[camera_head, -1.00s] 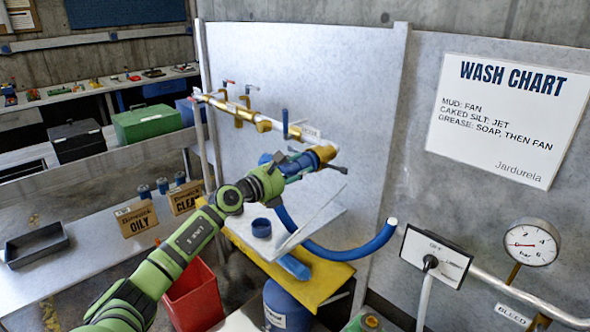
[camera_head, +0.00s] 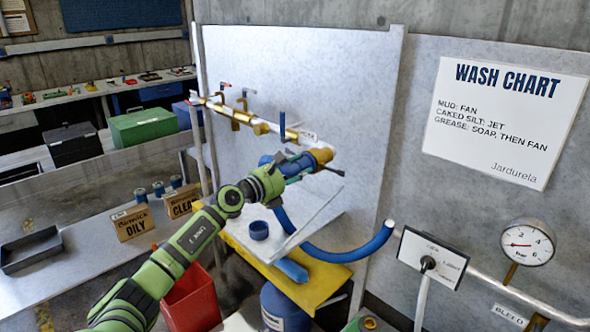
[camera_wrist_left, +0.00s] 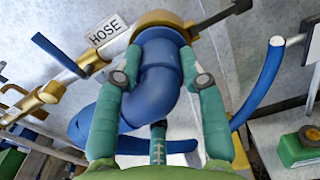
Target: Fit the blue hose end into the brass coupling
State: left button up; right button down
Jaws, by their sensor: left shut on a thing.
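The blue hose (camera_wrist_left: 157,85) is thick and bends sharply in the left wrist view. My left gripper (camera_head: 296,166) is shut on it near its upper end, with one finger on each side (camera_wrist_left: 160,80). The brass coupling (camera_head: 320,156) is at the right end of the wall pipe; it also shows in the left wrist view (camera_wrist_left: 160,19), directly above the held hose. The hose end meets the coupling's mouth there, and its tip is hidden; I cannot tell how far inside it is. My right gripper is not in view.
A dark lever (camera_head: 328,169) sticks out beside the coupling. A blue tube loops below to a pale tip (camera_head: 390,224). A red bin (camera_head: 190,300) stands below my arm.

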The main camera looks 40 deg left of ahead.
aim_at(287, 174)
pick_arm(q)
jog(key=shift+a+r, duration=0.1)
jog(key=shift+r, duration=0.35)
jog(key=o, duration=1.1)
jog(key=shift+w, duration=0.1)
jog(key=shift+o, duration=1)
jog(key=shift+w+f, duration=0.1)
jog(key=shift+w, duration=0.05)
jog(key=shift+w+f, duration=0.1)
jog(key=shift+f, duration=0.1)
jog(key=shift+o, duration=1.3)
jog(key=shift+f, duration=0.15)
jog(key=shift+s+a+p, duration=0.1)
jog(key=shift+s+p, duration=0.2)
jog(key=shift+s, duration=3.35)
